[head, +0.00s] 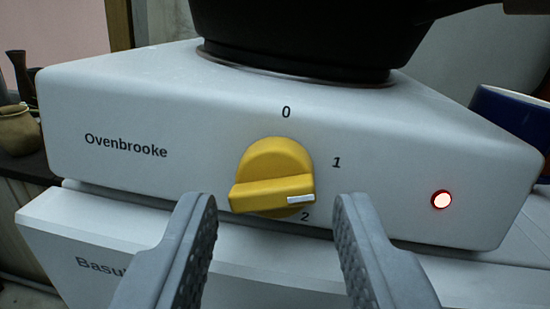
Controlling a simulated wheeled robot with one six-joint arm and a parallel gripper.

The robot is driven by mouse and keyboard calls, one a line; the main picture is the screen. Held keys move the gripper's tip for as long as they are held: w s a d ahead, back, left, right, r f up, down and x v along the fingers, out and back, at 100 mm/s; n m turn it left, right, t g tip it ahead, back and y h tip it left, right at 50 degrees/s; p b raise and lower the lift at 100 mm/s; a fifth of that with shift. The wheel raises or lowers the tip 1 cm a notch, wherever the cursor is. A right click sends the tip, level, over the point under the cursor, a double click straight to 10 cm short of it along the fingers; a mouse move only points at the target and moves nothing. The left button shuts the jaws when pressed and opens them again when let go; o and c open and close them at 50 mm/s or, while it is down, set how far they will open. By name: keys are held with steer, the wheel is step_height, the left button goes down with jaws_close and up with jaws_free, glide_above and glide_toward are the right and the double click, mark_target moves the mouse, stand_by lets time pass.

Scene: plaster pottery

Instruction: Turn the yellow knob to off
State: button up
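The yellow knob (272,160) is on the white front of a hot plate marked "Ovenbrooke". Its grip bar lies nearly level, and the white pointer mark on it is at the right end. The mark points right, somewhere between the printed 1 and 2; the exact setting is hard to tell. The 0 is printed above the knob. My gripper (275,204) is open, with one grey finger low on each side of the knob. Gaps show between the fingers and the knob, and nothing is held.
A red indicator lamp (441,200) glows right of the knob. A dark pan (300,35) stands on the burner above. The hot plate (100,110) rests on a white unit marked "Basu…". Brown pottery (18,128) is at left, a blue vessel (510,115) at right.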

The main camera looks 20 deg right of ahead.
steer(key=shift+w+d, duration=0.15)
steer(key=shift+w, duration=0.7)
steer(key=c, duration=0.7)
